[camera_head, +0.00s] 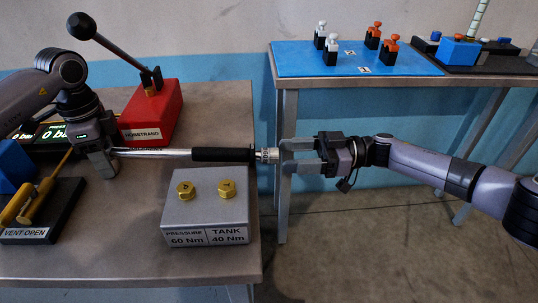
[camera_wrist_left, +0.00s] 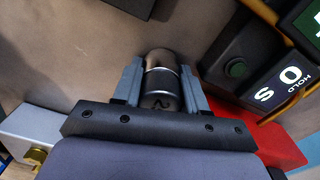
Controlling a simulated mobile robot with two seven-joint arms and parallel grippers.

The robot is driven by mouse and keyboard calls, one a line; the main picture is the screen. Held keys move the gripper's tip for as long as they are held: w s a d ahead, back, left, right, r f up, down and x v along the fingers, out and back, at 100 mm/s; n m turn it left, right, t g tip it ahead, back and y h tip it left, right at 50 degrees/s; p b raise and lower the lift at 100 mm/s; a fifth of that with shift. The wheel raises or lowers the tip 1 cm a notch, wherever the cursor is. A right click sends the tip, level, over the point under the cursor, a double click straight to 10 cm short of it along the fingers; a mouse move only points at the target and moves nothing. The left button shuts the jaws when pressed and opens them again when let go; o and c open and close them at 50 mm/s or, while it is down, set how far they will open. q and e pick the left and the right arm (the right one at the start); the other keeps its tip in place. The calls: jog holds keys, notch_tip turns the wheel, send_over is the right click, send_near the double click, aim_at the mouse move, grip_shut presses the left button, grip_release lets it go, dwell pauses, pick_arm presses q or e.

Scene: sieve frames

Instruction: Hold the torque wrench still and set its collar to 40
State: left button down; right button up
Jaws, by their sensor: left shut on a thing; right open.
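The torque wrench (camera_head: 176,153) is a long silver shaft with a black grip (camera_head: 222,155), lying roughly level above the table. My left gripper (camera_head: 102,165) is shut on its left end. In the left wrist view the wrench's round metal end (camera_wrist_left: 161,82) sits between the fingers of my left gripper (camera_wrist_left: 160,98). The silver collar (camera_head: 267,155) is at the wrench's right end, past the table edge. My right gripper (camera_head: 290,157) is open, with its fingertips beside the collar's end. Its scale marks are too small to read.
A grey block (camera_head: 205,207) with two brass fittings, labelled PRESSURE 60 Nm and TANK 40 Nm, stands below the wrench. A red block (camera_head: 152,112) with a black-knobbed lever stands behind. A black base with yellow levers (camera_head: 42,210) is at left. A second table (camera_head: 283,75) stands behind right.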

aim_at(274, 156)
jog(key=shift+a, duration=2.25)
pick_arm(q)
jog(key=shift+r, duration=0.1)
pick_arm(e)
jog(key=shift+c, duration=0.2)
jog(key=c, duration=1)
jog(key=shift+n, duration=1.4)
jog(key=o, duration=1)
jog(key=shift+o, duration=0.2)
jog(key=d, duration=1.2)
